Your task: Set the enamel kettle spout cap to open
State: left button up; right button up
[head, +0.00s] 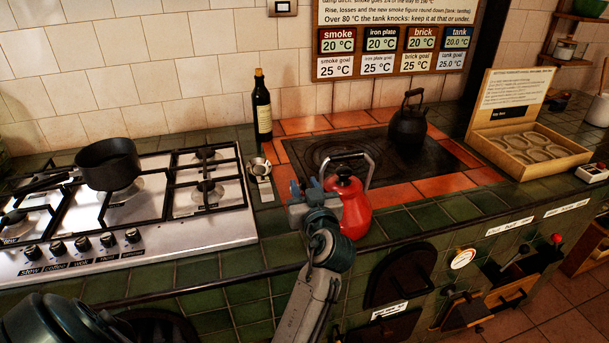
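The red enamel kettle (354,207) stands on the green tiles at the front edge of the hob surround, with a black lid knob and a raised metal handle. My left gripper (306,188) is just left of the kettle, with its blue fingertips apart and nothing seen between them. Its wrist covers the kettle's lower left side. The spout and its cap cannot be made out; they are probably behind my gripper. My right gripper is not in view.
A black kettle (408,124) stands on the dark iron plate (435,158). A bottle (262,108) and a small metal item (259,167) are behind and left of my gripper. A gas hob with a black pan (108,165) is at left; a wooden box (530,148) is at right.

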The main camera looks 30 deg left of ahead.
pick_arm(q)
jog(key=shift+w+a, duration=0.15)
jog(key=shift+r, duration=0.1)
grip_shut()
